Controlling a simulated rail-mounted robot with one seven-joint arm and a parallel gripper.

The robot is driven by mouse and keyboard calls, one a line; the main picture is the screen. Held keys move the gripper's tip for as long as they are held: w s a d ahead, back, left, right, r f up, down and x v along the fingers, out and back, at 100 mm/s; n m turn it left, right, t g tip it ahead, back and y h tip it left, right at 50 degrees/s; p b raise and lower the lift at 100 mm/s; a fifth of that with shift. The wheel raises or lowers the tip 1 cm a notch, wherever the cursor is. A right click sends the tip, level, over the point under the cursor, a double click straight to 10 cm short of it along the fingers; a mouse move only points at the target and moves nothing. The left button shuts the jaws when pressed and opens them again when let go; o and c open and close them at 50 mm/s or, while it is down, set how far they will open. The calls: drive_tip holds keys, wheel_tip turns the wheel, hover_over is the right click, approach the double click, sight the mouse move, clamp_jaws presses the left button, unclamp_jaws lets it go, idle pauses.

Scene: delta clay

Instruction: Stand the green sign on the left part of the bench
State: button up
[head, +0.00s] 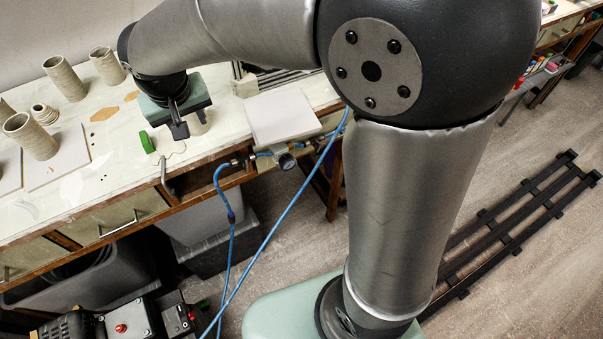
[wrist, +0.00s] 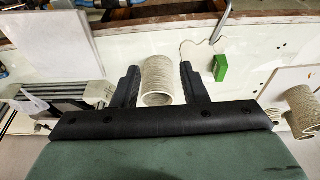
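The green sign (head: 147,142) is a small bright green block on the pale bench top (head: 110,180), left of my gripper in the head view. In the wrist view the green sign (wrist: 220,67) is right of the fingers, apart from them. I cannot tell whether it stands or lies. My gripper (head: 182,126) is over the bench, fingers pointing down. In the wrist view my gripper (wrist: 159,68) is open, with a ribbed clay cylinder (wrist: 157,82) showing between its fingers. A gap shows beside the cylinder; its depth relative to the fingertips is unclear.
Several clay cylinders stand at the left, including one on a pale board (head: 60,165). Orange tiles (head: 104,114) lie behind the sign. A pale square slab (head: 281,116) is right of my gripper. A blue hose (head: 232,215) hangs at the bench front. Bench space left of the sign is partly clear.

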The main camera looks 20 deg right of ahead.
drive_tip(key=s+d+f+g, duration=0.1)
drive_tip(key=s+d+f, duration=0.1)
drive_tip(key=s+d, duration=0.7)
drive_tip(key=s+d+f+m+g, duration=0.1)
drive_tip(key=s+d+f+g, duration=0.1)
drive_tip(key=s+d, duration=0.8)
drive_tip(key=shift+s+d+f+m, duration=0.2)
drive_tip(key=shift+d+f+m, duration=0.1)
drive_tip(key=shift+d, duration=0.25)
